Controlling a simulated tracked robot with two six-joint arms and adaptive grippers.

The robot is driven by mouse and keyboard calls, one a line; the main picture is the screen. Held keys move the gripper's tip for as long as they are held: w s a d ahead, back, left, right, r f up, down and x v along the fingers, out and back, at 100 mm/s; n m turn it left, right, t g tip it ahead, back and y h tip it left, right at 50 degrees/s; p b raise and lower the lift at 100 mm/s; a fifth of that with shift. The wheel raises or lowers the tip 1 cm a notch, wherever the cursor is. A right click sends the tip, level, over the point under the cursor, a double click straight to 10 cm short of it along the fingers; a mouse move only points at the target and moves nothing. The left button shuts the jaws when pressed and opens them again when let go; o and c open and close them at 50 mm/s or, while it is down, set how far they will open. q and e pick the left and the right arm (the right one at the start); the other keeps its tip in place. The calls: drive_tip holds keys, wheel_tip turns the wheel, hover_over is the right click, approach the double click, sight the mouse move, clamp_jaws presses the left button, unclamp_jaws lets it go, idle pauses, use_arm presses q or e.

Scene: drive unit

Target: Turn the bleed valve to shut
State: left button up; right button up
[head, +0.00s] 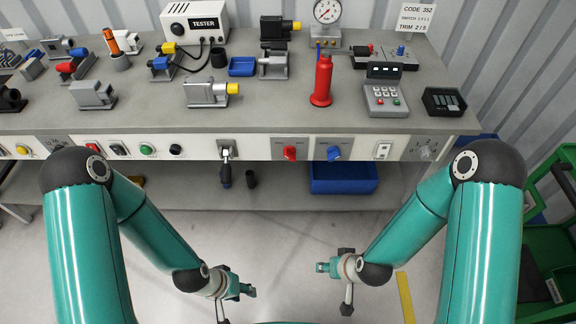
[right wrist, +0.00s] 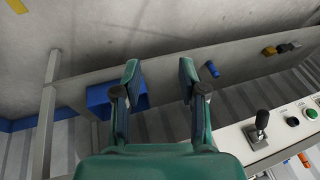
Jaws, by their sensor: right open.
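A blue bin (head: 343,177) stands on the lower shelf. The bench top (head: 270,110) holds a red bottle (head: 321,80), a keypad (head: 385,100), a gauge (head: 326,12) and a tester (head: 195,22). Green shelving (head: 550,250) stands at the right. The floor between my arms is clear.

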drive_tip(key=w+a+f+n+t+b, duration=0.35)
drive_tip(key=w+b, duration=0.25)
drive_tip(key=w, duration=0.2)
drive_tip(key=n+t+h+b, duration=0.3)
drive_tip(key=n+t+b, duration=0.3)
drive_tip(key=t+b, duration=0.6)
approach(288, 158)
use_arm(q)
wheel_tip(288, 158, down, 22)
drive_tip(key=b, duration=0.1)
drive_tip(key=shift+r, duration=0.25)
use_arm(e)
drive_tip(key=shift+g, duration=0.45)
drive_tip(key=w, duration=0.9)
drive_tip(key=shift+w+r, duration=0.2)
drive_tip(key=shift+r, duration=0.15)
drive_tip(key=shift+c, duration=0.4)
clamp_jaws()
